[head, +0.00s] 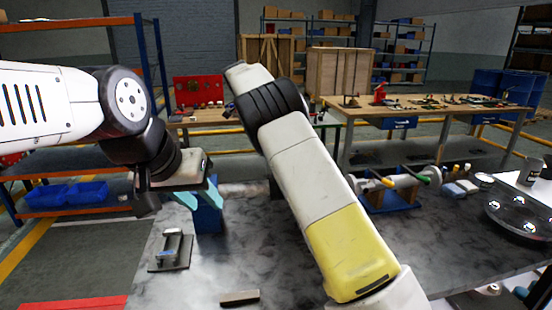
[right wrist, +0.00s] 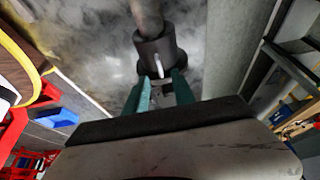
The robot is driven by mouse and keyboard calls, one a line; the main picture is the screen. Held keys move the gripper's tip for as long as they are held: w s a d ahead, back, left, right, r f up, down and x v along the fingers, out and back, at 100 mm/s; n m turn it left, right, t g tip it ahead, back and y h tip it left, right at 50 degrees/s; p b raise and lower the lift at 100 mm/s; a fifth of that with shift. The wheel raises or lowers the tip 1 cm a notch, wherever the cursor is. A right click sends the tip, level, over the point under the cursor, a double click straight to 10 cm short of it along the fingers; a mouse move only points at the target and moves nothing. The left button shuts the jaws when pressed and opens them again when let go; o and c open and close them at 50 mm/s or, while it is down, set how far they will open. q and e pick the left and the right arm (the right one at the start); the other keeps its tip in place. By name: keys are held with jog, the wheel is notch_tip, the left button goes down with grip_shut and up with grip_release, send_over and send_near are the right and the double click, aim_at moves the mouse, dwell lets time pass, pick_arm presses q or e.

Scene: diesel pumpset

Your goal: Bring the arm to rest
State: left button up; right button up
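My left arm comes in from the left in the head view. Its left gripper (head: 195,198) hangs over the grey worktop (head: 190,275), with teal fingers apart, beside a blue block-like stand (head: 208,218). My right arm crosses the middle of the head view and hides its own gripper there. In the right wrist view, the right gripper (right wrist: 160,82) has its two teal fingers apart just below a dark cylindrical part (right wrist: 157,50) with a small pale pin. Whether the fingers touch that part cannot be told.
A small metal fixture on a plate (head: 172,250) and a dark bar (head: 239,297) lie on the worktop. A blue rack with coloured-handled tools (head: 390,195) and a round dark plate (head: 522,218) stand at the right. Wooden benches (head: 430,105) stand behind.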

jog(key=shift+v, duration=1)
jog(key=s+d+r+n+t+y, duration=0.1)
jog(key=s+d+r+n+y, duration=0.25)
jog(key=s+d, duration=0.35)
jog(key=s+d+r+n+y, duration=0.25)
jog(key=s+d+r, duration=0.25)
jog(key=d, duration=0.4)
jog(key=s+d+f+n+t, duration=0.1)
jog(key=s+n, duration=0.4)
jog(key=s, duration=0.7)
jog(key=s+f+n+t, duration=0.3)
jog(key=s+n, duration=0.2)
jog(key=s, duration=0.8)
jog(key=shift+s+d+f+n+y, duration=0.3)
jog(key=shift+s+d+f, duration=0.05)
jog(key=shift+f, duration=0.05)
